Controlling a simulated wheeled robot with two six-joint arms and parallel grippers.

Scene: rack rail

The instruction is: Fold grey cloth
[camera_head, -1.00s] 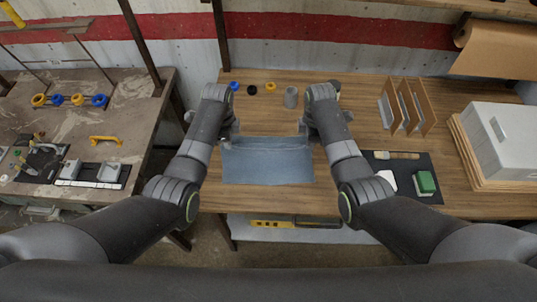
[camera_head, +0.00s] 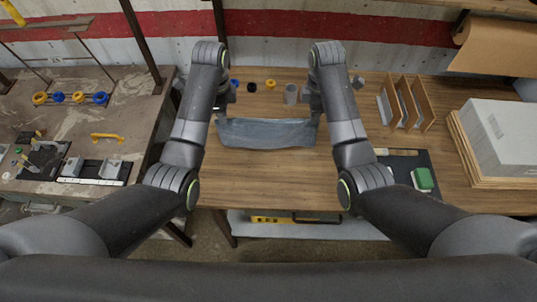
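The grey cloth (camera_head: 265,133) is stretched between my two grippers over the wooden table, its upper edge sagging in the middle. My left gripper (camera_head: 220,110) is at its left upper corner and appears shut on it. My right gripper (camera_head: 315,108) is at its right upper corner and appears shut on it. The cloth looks raised off the table, though whether its lower edge touches the wood cannot be told. The fingertips are small and partly hidden by my wrists.
The table (camera_head: 265,185) in front is bare.

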